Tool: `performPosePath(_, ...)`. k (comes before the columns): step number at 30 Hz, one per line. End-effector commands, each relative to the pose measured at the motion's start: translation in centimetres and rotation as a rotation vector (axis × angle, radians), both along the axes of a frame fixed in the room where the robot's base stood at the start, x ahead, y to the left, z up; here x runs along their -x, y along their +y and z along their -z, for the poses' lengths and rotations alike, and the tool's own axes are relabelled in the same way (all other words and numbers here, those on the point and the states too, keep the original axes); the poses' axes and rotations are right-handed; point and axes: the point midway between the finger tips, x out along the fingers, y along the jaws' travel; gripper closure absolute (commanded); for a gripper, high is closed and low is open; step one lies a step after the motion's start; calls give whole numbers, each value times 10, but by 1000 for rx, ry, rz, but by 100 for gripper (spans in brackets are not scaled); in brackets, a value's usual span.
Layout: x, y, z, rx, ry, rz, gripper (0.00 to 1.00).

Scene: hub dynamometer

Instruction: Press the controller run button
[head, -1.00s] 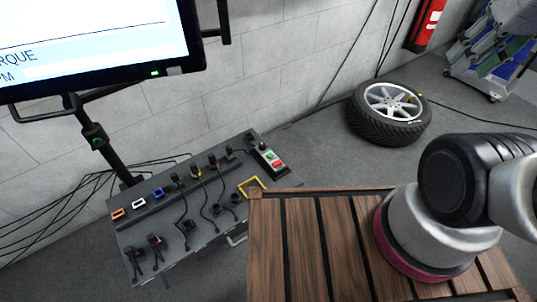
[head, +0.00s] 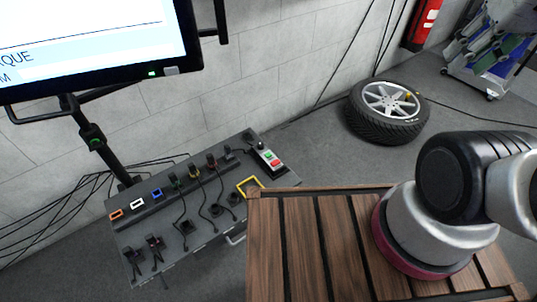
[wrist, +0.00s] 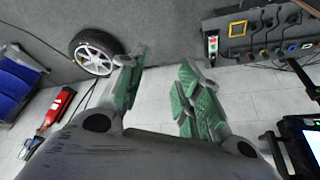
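The controller (head: 267,157) is a small box with a dark knob end, a green button (head: 268,155) and a red button (head: 275,163). It sits at the far right corner of the grey bench panel. It also shows in the wrist view (wrist: 212,46), upper right, with the green and red spots small. Which button is run cannot be read. My gripper (wrist: 162,70) is open and empty, its green-padded fingers apart. The controller lies beyond and to the right of the fingertips in the wrist view, not touching them. My gripper is outside the head view.
The grey bench panel (head: 205,235) carries coloured sockets, cables and a yellow frame (head: 250,186). A monitor (head: 100,45) stands on a pole at left. A wheel (head: 388,110) lies on the floor near the wall. A red extinguisher (head: 424,22) hangs at upper right. Open floor lies between bench and wheel.

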Motion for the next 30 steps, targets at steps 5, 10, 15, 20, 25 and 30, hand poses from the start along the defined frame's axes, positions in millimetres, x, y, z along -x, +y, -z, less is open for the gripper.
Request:
performPosePath(5, 0, 0, 0, 0, 0, 0, 100)
performPosePath(10, 0, 0, 0, 0, 0, 0, 100)
performPosePath(15, 0, 0, 0, 0, 0, 0, 100)
performPosePath(20, 0, 0, 0, 0, 0, 0, 100)
performPosePath(25, 0, 0, 0, 0, 0, 0, 100)
performPosePath(30, 0, 0, 0, 0, 0, 0, 100)
